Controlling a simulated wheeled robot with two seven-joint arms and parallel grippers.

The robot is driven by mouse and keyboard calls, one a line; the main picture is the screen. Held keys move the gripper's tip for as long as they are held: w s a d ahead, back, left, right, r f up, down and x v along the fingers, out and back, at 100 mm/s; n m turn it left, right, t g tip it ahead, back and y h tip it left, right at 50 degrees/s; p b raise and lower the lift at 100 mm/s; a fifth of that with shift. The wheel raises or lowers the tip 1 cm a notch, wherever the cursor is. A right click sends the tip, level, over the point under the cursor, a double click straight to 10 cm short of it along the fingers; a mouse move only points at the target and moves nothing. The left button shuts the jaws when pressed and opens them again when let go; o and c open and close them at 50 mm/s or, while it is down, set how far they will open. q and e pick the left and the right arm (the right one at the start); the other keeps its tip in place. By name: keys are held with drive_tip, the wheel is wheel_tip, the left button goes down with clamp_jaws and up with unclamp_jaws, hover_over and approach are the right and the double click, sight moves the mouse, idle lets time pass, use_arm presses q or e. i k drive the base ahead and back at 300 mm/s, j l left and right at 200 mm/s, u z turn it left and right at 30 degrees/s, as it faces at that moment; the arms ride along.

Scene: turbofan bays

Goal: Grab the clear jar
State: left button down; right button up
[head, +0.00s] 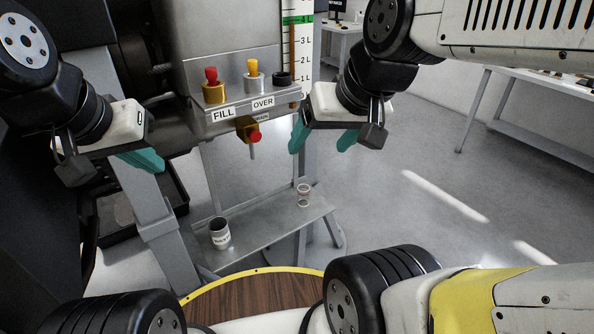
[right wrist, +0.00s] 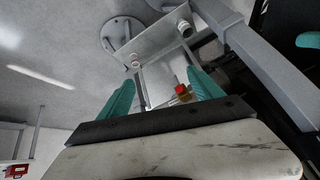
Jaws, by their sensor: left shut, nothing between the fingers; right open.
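The clear jar (head: 304,195) stands upright on the right part of a low grey metal shelf (head: 262,236). It also shows small in the right wrist view (right wrist: 134,62), beyond my fingers. My right gripper (head: 322,145) is open and empty, with teal fingers pointing down. In the head picture it appears above the jar, clearly apart from it. My left gripper (head: 145,160) is shut and empty at the left, away from the jar.
Above is a dispenser panel marked FILL (head: 223,114) and OVER, with a red-handled spout valve (head: 250,132) beneath. A gauge stands behind. Shelf space between jar and cup is clear.

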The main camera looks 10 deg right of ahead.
sight(303, 196)
drive_tip(key=l+u, duration=0.3)
drive_tip(key=l, duration=0.65)
drive_tip(key=k+l+u, duration=0.1)
drive_tip(key=l+u, duration=0.15)
drive_tip(key=l, duration=0.7)
drive_tip(key=i+l+u, duration=0.1)
drive_tip(key=l, duration=0.2)
drive_tip(key=i+l+u, duration=0.1)
drive_tip(key=l, duration=0.2)
drive_tip(key=i, duration=0.2)
